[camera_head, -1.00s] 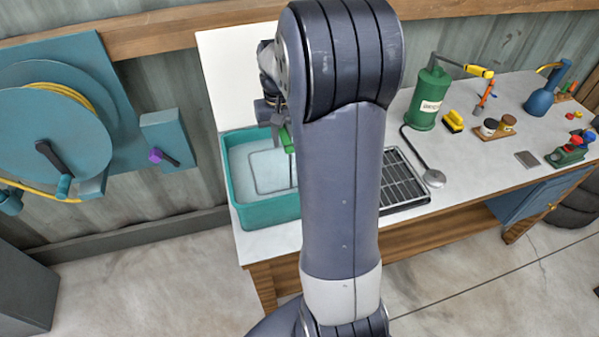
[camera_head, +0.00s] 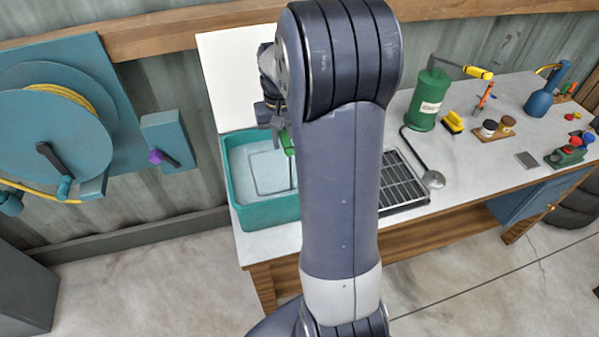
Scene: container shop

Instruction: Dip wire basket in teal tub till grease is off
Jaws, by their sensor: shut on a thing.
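The teal tub (camera_head: 268,212) stands at the left end of the bench and holds pale, cloudy liquid. The wire basket (camera_head: 253,176) is inside the tub; its thin rim shows faintly through the liquid. A dark rod rises from it to a green handle (camera_head: 288,143). My gripper (camera_head: 281,132) is above the tub, shut on the green handle. My own arm hides the tub's right part and most of the gripper's fingers. Whether grease is on the basket cannot be told.
A black drain rack (camera_head: 402,182) lies right of my arm, beside a ladle-like tool (camera_head: 433,179). A green canister (camera_head: 429,98) and several small items stand further right. A white panel (camera_head: 226,80) rises behind the tub. A teal hose reel (camera_head: 50,130) hangs at left.

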